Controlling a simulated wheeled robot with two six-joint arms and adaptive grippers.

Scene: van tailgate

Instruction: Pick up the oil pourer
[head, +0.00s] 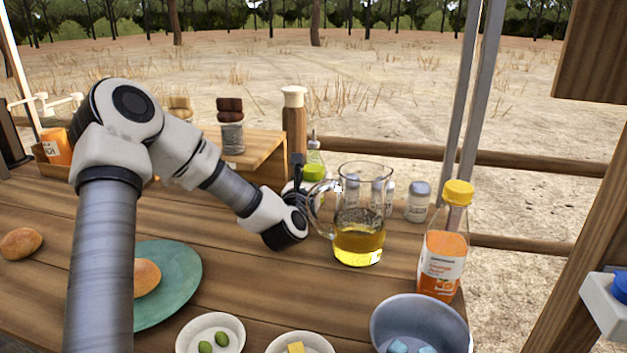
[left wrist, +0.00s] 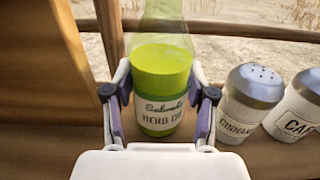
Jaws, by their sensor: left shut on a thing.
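The oil pourer is a clear bottle with bright green oil and a "Herb Oil" label (left wrist: 160,95); in the head view its upper part (head: 315,158) shows behind the glass jug. My left gripper (head: 303,186) is shut on it, with one finger on each side of the bottle in the left wrist view (left wrist: 160,110). The bottle stands upright between the fingers. My right gripper is not in view.
A glass jug of yellow oil (head: 358,243) stands close to the right of my left gripper. Spice shakers (head: 418,203) and an orange juice bottle (head: 444,255) are further right. A wooden shelf with a pepper mill (head: 294,125) is behind. A teal plate (head: 180,275) lies in front.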

